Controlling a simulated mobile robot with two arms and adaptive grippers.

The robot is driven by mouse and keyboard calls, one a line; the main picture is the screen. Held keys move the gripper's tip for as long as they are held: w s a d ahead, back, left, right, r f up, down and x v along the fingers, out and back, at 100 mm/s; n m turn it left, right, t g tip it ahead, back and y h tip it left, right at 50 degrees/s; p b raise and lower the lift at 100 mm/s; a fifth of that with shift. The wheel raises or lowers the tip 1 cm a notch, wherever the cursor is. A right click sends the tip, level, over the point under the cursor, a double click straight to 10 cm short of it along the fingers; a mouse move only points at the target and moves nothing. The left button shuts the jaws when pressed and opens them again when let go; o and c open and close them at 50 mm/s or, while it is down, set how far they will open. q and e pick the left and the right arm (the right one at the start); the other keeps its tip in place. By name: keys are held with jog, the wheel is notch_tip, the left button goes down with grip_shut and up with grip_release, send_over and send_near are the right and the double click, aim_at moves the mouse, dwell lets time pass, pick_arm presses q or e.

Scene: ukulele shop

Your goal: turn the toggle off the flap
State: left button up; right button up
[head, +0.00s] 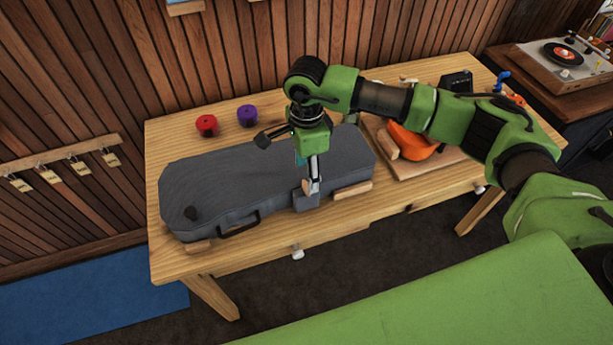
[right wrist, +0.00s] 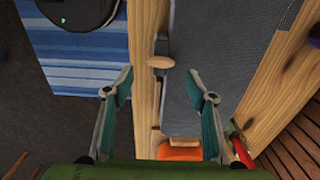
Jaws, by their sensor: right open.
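A grey ukulele case (head: 250,180) lies shut on the wooden table. A grey flap (head: 304,202) hangs at its front side, right of the black handle (head: 238,224). A small oval tan toggle (right wrist: 160,62) sits at the case's front edge in the right wrist view, its long side across that edge. My right gripper (head: 312,186) points down over the flap in the head view and partly hides the toggle there. It also shows in the right wrist view (right wrist: 160,78), open, with its teal-padded fingers apart and the toggle showing beyond the gap. My left gripper is not in view.
Wooden blocks (head: 352,190) stand along the case's front edge. An orange ukulele (head: 412,142) lies on a board to the right. Red (head: 206,125) and purple (head: 247,115) round items stand behind the case. A green surface (head: 440,300) fills the lower right.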

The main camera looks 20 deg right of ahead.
aim_at(306, 186)
jog(key=shift+f+p, duration=0.5)
jog(key=shift+f, duration=1.9)
jog(key=c, duration=1.1)
